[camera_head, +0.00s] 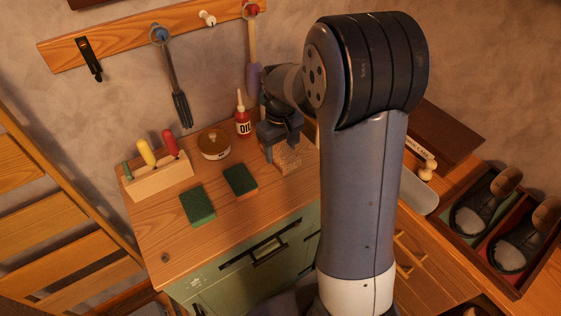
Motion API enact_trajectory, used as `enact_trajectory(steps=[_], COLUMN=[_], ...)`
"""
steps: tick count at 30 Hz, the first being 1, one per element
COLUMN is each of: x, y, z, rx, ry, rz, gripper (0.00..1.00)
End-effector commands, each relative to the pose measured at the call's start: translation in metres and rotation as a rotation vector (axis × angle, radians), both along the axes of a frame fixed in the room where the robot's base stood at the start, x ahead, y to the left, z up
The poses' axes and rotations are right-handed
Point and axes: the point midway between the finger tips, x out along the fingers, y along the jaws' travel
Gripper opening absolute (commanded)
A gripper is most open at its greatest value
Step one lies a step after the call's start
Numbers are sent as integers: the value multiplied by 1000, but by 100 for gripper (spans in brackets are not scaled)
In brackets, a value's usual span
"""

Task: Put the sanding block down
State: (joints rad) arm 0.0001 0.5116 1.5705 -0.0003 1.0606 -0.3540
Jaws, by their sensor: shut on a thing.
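My gripper (281,147) is over the right part of the wooden cabinet top (165,229), pointing down. It is shut on a tan, speckled block (288,160), which I take to be the sanding block. The block is at or just above the wooden top; I cannot tell whether it touches. The gripper hides its upper part, and my arm covers the area to its right.
Two green pads (197,205) (240,181) lie left of the block. A round tin (214,144), a red oil bottle (243,122) and a wooden tool holder (159,182) stand behind. Shoes (488,200) sit in a box at right. The front left top is clear.

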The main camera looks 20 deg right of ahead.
Motion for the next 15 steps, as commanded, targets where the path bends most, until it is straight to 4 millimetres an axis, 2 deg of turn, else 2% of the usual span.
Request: enact_trajectory(steps=[7, 15], x=[-1, 0], y=[0, 0], z=[-33, -50], rx=[0, 0], ry=[4, -1], rz=[0, 0], gripper=[37, 37])
